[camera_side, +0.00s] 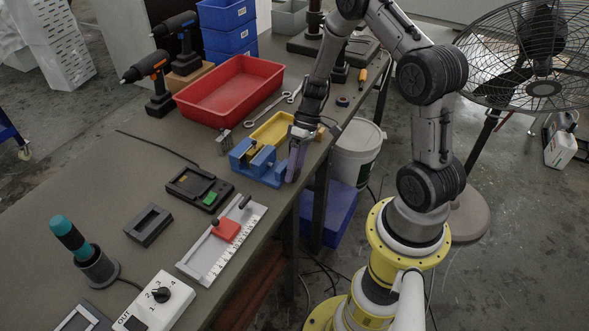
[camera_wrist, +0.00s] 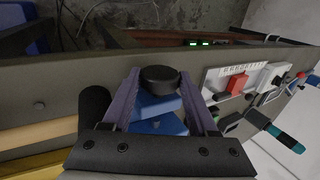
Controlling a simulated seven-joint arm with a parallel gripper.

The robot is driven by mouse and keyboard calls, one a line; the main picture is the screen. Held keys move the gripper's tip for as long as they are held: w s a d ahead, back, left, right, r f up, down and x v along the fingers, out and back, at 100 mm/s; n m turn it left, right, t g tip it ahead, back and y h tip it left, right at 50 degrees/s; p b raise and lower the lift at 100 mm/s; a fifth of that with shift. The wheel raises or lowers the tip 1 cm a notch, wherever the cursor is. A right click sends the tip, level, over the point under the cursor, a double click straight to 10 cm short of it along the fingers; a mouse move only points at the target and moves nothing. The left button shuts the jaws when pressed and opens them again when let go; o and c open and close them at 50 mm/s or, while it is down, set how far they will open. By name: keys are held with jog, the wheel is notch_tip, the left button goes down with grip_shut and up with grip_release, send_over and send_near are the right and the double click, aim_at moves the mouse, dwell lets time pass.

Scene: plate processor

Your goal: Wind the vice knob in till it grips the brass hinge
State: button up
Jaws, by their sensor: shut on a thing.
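The blue vice (camera_side: 258,165) stands near the right edge of the bench. A small brass-coloured piece, seemingly the hinge (camera_side: 252,152), shows at its jaws in the side view; whether the jaws touch it is too small to tell. My gripper (camera_side: 292,168) points down at the vice's right end and hides the knob there. In the wrist view the round black knob (camera_wrist: 160,77) sits between the purple fingers of my gripper (camera_wrist: 160,88), which are shut on it. Blue vice parts (camera_wrist: 158,122) show below the knob; the hinge is not visible in that view.
A yellow tray (camera_side: 272,130) lies just behind the vice, and a red bin (camera_side: 230,92) stands farther back. A slide fixture with a red block (camera_side: 226,230) and a dark tray with a green piece (camera_side: 200,188) lie nearer. The bench edge is close on the right.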

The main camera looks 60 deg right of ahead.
jog(key=shift+s+d+y, duration=0.1)
jog(key=shift+y, duration=0.3)
jog(key=o, duration=1.3)
jog(key=shift+o, duration=0.2)
jog(key=shift+a+r+h, duration=0.1)
jog(key=shift+a+h, duration=0.15)
jog(key=shift+h, duration=0.95)
jog(key=shift+a+h, duration=0.2)
jog(key=shift+h, duration=1.8)
